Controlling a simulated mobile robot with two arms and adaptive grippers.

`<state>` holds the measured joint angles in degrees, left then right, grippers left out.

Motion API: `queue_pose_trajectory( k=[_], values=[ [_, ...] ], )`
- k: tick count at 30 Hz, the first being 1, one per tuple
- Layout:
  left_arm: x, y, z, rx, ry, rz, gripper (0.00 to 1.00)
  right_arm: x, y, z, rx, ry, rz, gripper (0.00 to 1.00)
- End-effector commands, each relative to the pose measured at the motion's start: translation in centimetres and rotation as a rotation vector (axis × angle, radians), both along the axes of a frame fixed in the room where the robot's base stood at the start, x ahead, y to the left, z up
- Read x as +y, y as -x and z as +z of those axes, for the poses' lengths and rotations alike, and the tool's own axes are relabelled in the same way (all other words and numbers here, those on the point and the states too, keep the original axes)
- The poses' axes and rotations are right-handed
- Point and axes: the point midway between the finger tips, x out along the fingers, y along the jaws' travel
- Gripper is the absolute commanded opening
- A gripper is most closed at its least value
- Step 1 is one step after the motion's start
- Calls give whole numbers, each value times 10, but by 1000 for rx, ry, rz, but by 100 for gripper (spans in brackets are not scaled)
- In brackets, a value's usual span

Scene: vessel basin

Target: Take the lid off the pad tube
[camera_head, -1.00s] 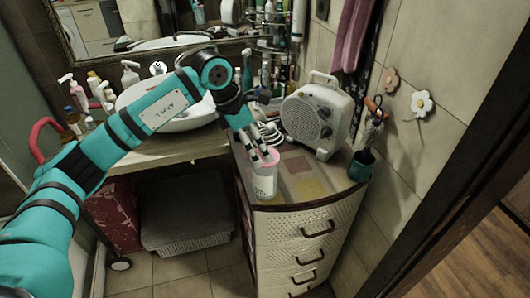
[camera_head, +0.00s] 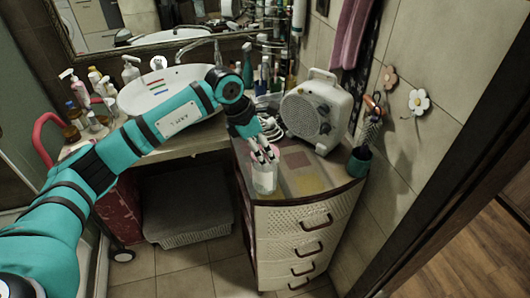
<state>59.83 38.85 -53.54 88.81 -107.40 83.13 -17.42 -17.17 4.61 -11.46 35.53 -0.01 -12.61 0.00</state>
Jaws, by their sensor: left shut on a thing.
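The pad tube (camera_head: 264,182), a pale, partly see-through cylinder, stands upright on top of the drawer cabinet near its front left edge. My left gripper (camera_head: 265,157) reaches down onto the tube's top from above, its dark and light fingers on either side of the pinkish lid. It is shut on the lid, which is mostly hidden by the fingers. I cannot tell whether the lid is apart from the tube. My right gripper is not in view.
A white fan heater (camera_head: 312,112) stands behind and right of the tube, with a coiled white cable (camera_head: 270,128) beside it. A teal cup (camera_head: 360,162) is at the right edge. The washbasin (camera_head: 160,88) is at the left. The cabinet top (camera_head: 325,178) right of the tube is clear.

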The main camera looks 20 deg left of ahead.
Motion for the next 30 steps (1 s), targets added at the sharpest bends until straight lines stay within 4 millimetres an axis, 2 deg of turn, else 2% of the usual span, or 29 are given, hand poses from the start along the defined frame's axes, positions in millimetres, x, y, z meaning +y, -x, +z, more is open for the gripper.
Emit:
queue_pose_trajectory(
  k=[10,17,23,30],
  values=[
    [0,-1,6,-2,1,-1,51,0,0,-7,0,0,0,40],
    [0,-1,33,-8,1,-1,51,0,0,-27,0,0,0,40],
    [13,42,34,-4,-3,-1,51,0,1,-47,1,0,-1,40],
    [29,103,39,-4,-4,0,51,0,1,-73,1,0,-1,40]
  ],
)
